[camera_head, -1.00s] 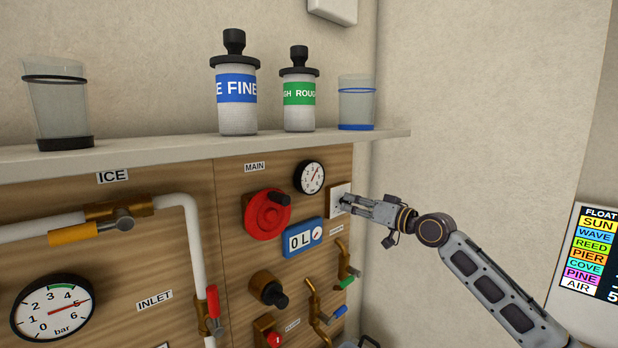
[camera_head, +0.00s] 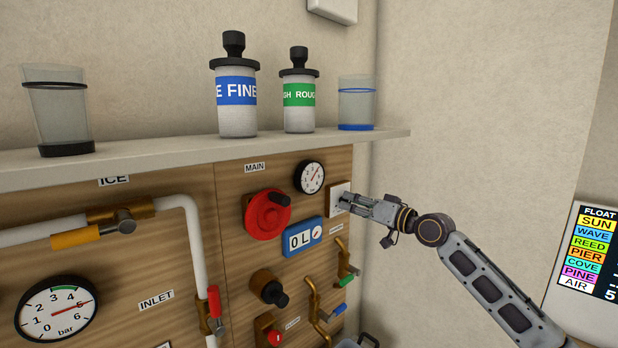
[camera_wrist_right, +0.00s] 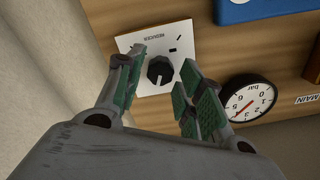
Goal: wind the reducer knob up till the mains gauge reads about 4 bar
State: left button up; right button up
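The reducer knob (camera_wrist_right: 160,72) is a small black dial with a pointer mark, on a white plate (camera_wrist_right: 150,45) labelled REDUCER. In the head view the plate (camera_head: 334,195) is partly behind my right gripper (camera_head: 346,203). In the right wrist view my right gripper (camera_wrist_right: 165,65) is open, one finger on each side of the knob. Gaps show between the knob and the fingers. The mains gauge (camera_head: 310,177) is a small white dial beside the plate; its red needle points up and right, its numbers too small to read surely. It also shows in the right wrist view (camera_wrist_right: 247,98).
A red valve wheel (camera_head: 266,214) and a blue 0 L counter (camera_head: 303,237) sit left of the plate. A shelf (camera_head: 180,148) with bottles and glasses runs above. Small taps (camera_head: 346,262) lie below. A larger bar gauge (camera_head: 57,308) stands far left.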

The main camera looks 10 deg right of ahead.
jog(key=shift+s+d, duration=0.1)
jog(key=shift+s, duration=0.05)
jog(key=b+v, duration=0.2)
jog(key=v, duration=0.3)
jog(key=shift+s+d, duration=0.15)
jog(key=shift+s, duration=0.1)
dwell(0.7)
dwell(0.3)
